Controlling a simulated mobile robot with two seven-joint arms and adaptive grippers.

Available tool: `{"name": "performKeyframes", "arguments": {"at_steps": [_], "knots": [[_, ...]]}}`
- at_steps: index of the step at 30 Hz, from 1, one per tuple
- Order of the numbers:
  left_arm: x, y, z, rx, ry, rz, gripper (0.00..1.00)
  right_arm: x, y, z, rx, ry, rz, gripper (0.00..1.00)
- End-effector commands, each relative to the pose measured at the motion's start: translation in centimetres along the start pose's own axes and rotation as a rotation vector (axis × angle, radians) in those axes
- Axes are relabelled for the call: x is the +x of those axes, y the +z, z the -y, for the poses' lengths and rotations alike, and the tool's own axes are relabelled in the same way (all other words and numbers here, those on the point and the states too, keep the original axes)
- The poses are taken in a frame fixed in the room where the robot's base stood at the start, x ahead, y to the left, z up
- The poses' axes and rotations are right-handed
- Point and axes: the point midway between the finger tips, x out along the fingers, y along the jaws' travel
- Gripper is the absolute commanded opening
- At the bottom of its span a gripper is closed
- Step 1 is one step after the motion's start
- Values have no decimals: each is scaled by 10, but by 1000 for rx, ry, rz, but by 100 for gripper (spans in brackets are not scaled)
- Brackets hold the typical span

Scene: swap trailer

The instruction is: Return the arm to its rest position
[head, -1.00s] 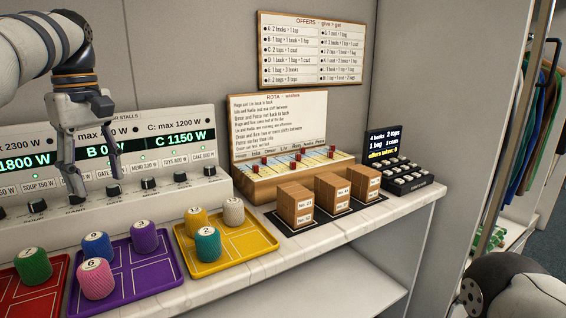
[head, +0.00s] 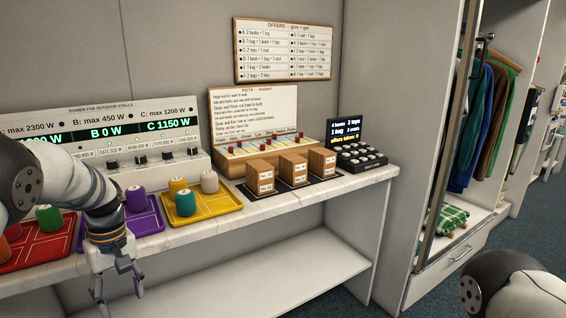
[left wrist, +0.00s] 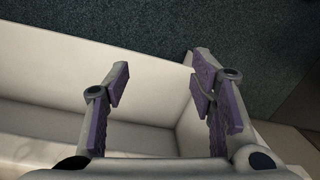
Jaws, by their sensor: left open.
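My left arm comes in from the left in the head view, bent downward in front of the counter. Its gripper (head: 119,290) hangs below the counter's front edge, open and empty. In the left wrist view the two fingers (left wrist: 160,100) stand wide apart with nothing between them. My right gripper is not in view; only a rounded part of my right arm (head: 512,285) shows at the lower right.
The counter (head: 300,200) holds a power panel (head: 160,150), a red tray (head: 35,252), a purple tray (head: 150,219), a yellow tray (head: 215,205) with cylinders, brown boxes (head: 293,168) and a black keypad (head: 362,158). A lower shelf (head: 250,275) is bare. Clothes hang right (head: 490,120).

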Motion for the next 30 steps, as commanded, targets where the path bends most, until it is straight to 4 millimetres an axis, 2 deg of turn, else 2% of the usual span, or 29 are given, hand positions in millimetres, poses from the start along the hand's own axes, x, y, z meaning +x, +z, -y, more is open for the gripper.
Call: {"name": "performKeyframes", "arguments": {"at_steps": [1,3,5,6,8,9,11,12,15,18,19,21,23,30], "knots": [[38,17,12,42,-24,13,51,-1,0,0,1,1,-1,40],[91,43,30,119,-45,16,51,-2,0,0,1,1,-1,40],[132,71,50,190,-63,23,51,-2,0,0,1,1,-2,40],[156,92,66,239,-73,29,51,-2,0,0,1,1,-3,40],[186,128,91,319,-85,40,51,-3,0,0,1,1,-5,40],[203,154,109,374,-90,50,51,-3,-1,0,1,1,-6,40],[221,195,137,459,-93,66,51,-3,-1,0,1,1,-7,40],[228,223,156,518,-91,80,51,-4,-1,0,1,1,-8,40],[231,288,198,651,-74,113,51,-4,-2,0,1,0,-10,40],[219,335,228,749,-49,139,51,-5,-2,0,1,0,-11,40],[215,345,234,770,-41,144,51,-5,-2,0,1,0,-12,40],[207,361,243,806,-26,152,51,-5,-2,0,1,0,-12,40],[203,367,247,821,-20,155,51,-5,-2,0,1,0,-12,40],[202,369,247,825,-17,153,51,-5,-2,0,1,0,-11,40]]}}
